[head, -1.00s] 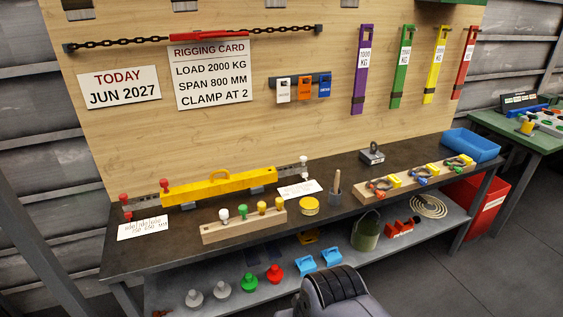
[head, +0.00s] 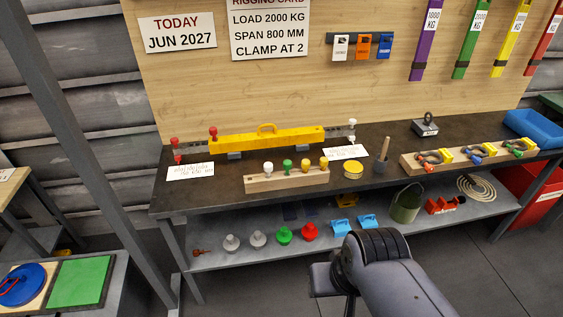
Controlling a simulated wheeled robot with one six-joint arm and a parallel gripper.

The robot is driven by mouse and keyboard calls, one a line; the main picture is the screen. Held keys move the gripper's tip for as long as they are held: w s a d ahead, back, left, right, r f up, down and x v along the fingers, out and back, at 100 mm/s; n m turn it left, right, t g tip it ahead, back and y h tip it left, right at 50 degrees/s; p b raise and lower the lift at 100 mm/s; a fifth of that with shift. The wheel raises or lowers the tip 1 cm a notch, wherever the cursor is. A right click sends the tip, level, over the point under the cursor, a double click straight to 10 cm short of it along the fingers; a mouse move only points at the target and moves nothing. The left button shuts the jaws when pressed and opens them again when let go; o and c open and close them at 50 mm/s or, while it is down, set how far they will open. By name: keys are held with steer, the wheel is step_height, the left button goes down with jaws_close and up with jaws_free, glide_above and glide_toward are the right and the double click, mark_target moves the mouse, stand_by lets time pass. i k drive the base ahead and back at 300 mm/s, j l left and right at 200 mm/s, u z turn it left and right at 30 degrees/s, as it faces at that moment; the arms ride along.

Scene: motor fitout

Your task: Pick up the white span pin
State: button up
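A white-headed pin (head: 268,169) stands upright at the left end of a wooden block (head: 290,181) on the dark workbench. My arm shows at the bottom right, in front of the bench and apart from the block. My gripper's fingers are not visible.
A yellow tin (head: 353,169) and a cup with a stick (head: 381,163) stand right of the block. White cards (head: 190,171) lie on the bench. The lower shelf (head: 215,258) holds several coloured knobs, blue pieces and a green bucket (head: 407,203). A rigging card (head: 270,28) hangs above.

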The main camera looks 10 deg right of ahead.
mark_target(269, 167)
steer(key=i+j, duration=0.15)
steer(key=i, duration=0.45)
steer(key=i+j, duration=0.1)
steer(key=i, duration=0.45)
steer(key=j+u, duration=0.05)
